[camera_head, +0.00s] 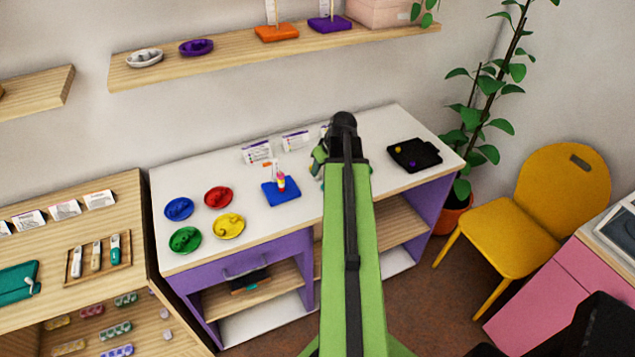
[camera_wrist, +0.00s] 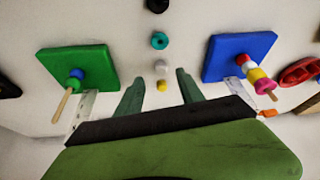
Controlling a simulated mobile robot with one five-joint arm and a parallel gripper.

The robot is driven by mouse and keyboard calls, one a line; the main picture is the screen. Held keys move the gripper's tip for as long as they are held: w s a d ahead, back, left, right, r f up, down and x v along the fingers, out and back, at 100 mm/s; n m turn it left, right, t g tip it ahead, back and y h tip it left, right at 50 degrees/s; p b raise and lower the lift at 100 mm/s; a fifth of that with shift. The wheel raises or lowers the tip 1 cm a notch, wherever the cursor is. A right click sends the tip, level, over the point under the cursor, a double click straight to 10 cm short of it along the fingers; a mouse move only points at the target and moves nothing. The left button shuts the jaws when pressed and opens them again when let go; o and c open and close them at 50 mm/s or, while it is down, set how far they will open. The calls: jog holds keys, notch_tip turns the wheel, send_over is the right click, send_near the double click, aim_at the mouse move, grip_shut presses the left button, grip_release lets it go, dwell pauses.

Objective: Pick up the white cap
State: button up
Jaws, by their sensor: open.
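In the wrist view, a small white cap (camera_wrist: 161,70) sits on the pale tabletop between and just beyond my two fingertips. It is in a row of small pieces, with a yellow one (camera_wrist: 162,86) nearer, and a teal one (camera_wrist: 159,41) and a black one (camera_wrist: 157,5) farther off. My gripper (camera_wrist: 160,80) is open, with its two green fingers apart and nothing seen held between them. In the head view my arm covers most of my gripper (camera_head: 319,162) and hides the cap.
A green board (camera_wrist: 88,60) with a beaded stick stands on one side, and a blue board (camera_wrist: 228,52) with a beaded stick on the other. In the head view, coloured dishes (camera_head: 218,197) lie left on the white table (camera_head: 300,222). A black tray (camera_head: 414,153) lies right.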

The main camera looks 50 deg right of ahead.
aim_at(319, 176)
jog(key=b+x, duration=0.3)
jog(key=x, duration=0.2)
jog(key=shift+a+b, duration=0.1)
jog(key=shift+b, duration=0.25)
jog(key=shift+r, duration=0.2)
grip_shut()
